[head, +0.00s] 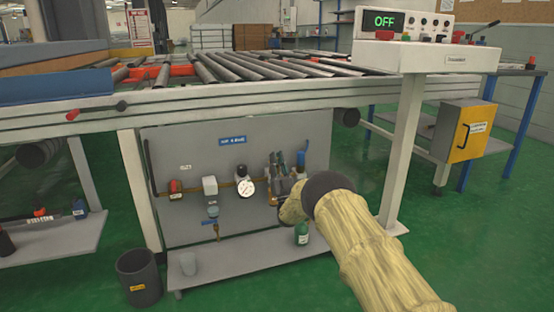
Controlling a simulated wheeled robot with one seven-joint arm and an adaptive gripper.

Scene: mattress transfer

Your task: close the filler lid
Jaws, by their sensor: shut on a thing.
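My gripper (285,166) is at the right part of the grey air panel (200,150) under the roller table. Its dark fingers are shut at the fitting on the right end of the brass pipe line. They appear to be on the filler lid, which is small and mostly hidden by the fingers. I cannot tell the lid's exact angle. My arm in its tan sleeve comes in from the lower right and covers part of the panel's right side.
A pressure gauge (246,187) and a grey-white regulator (210,186) sit left of my gripper. A green bottle (302,233) and a pale cup (188,264) stand on the low shelf (240,257). A dark bin (139,278) stands at the lower left. A control box (426,56) reads OFF.

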